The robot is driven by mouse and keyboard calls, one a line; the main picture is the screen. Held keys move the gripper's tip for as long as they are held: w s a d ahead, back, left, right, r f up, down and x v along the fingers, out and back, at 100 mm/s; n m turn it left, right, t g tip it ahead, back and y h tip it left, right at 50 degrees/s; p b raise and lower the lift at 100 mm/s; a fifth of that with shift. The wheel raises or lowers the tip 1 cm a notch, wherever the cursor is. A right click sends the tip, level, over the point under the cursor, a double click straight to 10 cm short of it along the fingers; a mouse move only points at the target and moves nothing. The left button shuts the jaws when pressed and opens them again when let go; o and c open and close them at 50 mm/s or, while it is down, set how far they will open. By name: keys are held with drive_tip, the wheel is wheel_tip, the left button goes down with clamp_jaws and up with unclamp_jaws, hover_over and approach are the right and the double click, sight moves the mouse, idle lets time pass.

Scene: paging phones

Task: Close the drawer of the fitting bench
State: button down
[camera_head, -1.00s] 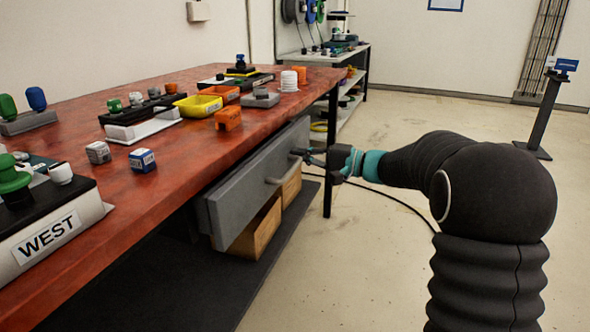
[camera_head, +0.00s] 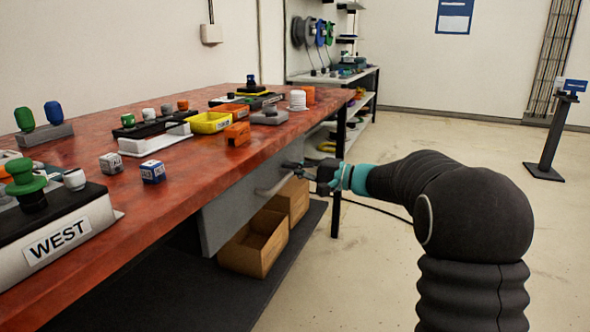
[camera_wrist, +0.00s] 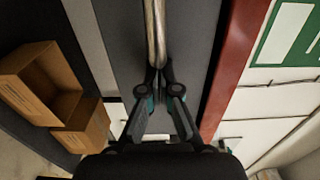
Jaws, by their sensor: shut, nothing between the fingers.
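The fitting bench (camera_head: 180,200) has a red top. Its grey drawer front (camera_head: 225,212) is under the top's front edge, its upper edge hidden there; I cannot tell whether any gap is left. A light bar handle (camera_head: 272,187) runs along the front. My gripper (camera_head: 291,165) is at the far end of the handle, against or very near the drawer front. In the wrist view the gripper's fingertips (camera_wrist: 158,76) meet at the end of the handle (camera_wrist: 154,35), with the grey drawer front (camera_wrist: 188,40) behind. The fingers are shut and hold nothing.
Open wooden boxes (camera_head: 252,245) stand on the dark lower shelf (camera_head: 215,295) below the drawer. A black bench leg (camera_head: 337,180) is just beyond my gripper. A black stand (camera_head: 549,140) is at the far right.

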drive_tip(key=b+v, duration=0.1)
drive_tip(key=v, duration=1.3)
drive_tip(key=s+f+m+g+h, duration=0.2)
drive_tip(key=s+f+h, duration=0.15)
drive_tip(key=f, duration=0.75)
drive_tip(key=s+f+g+h, duration=0.3)
drive_tip(key=s+f+h, duration=0.2)
drive_tip(key=s, duration=0.5)
drive_tip(key=s+d+r+n+h+p, duration=0.1)
drive_tip(key=s+d+n+h+p, duration=0.15)
drive_tip(key=s, duration=0.55)
drive_tip(key=s+d+r+n+h+p, duration=0.1)
drive_tip(key=s+n+h, duration=0.1)
drive_tip(key=s+h, duration=0.35)
drive_tip(key=s+a+r+n+t+p, duration=0.2)
drive_tip(key=s+r+t, duration=0.1)
drive_tip(key=s+r, duration=0.3)
drive_tip(key=shift+s, duration=1.25)
